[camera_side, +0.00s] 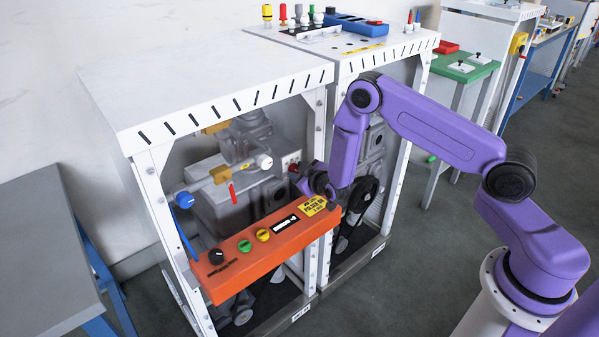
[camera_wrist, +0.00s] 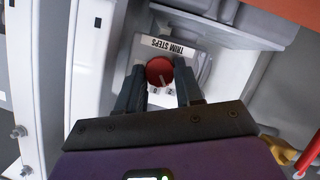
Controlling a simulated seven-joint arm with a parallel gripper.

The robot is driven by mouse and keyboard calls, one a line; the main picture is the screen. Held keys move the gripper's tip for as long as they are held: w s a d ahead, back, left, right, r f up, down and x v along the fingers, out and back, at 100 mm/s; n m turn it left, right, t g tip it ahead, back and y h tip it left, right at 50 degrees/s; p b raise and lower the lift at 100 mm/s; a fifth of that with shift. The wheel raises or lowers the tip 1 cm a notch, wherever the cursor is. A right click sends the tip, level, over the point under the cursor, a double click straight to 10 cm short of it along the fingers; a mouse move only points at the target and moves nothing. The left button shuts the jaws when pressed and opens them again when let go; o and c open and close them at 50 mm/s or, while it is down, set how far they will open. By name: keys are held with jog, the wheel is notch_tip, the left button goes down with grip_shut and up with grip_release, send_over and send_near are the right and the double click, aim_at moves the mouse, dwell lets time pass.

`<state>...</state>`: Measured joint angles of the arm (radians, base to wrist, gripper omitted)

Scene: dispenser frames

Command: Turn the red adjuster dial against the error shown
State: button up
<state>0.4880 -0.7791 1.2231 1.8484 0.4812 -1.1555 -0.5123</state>
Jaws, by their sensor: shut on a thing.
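The red adjuster dial (camera_wrist: 159,70) is in the wrist view, on a white plate marked "TRIM STEPS" (camera_wrist: 173,48) that appears upside down. The dial has a pale pointer line, and small digits show below it, partly hidden. My gripper (camera_wrist: 161,82) has one finger on each side of the dial and is shut on it. In the side view my gripper (camera_side: 303,174) reaches into the frame from the right, and a little of the red dial (camera_side: 292,168) shows at its tip. A small display (camera_side: 285,224) sits on the orange panel; its reading is too small to make out.
The orange panel (camera_side: 235,278) juts out below my gripper, with green, yellow and black knobs. White frame posts (camera_side: 321,150) stand close around my arm. A white knob (camera_side: 264,161), a blue knob (camera_side: 184,200) and a red lever (camera_side: 232,192) are to the left inside.

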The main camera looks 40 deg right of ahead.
jog(key=shift+n+h, duration=0.3)
dwell(0.4)
jog(key=o, duration=1)
jog(key=shift+o, duration=0.2)
jog(key=v, duration=1.7)
jog(key=shift+s, duration=0.25)
jog(key=shift+r, duration=0.1)
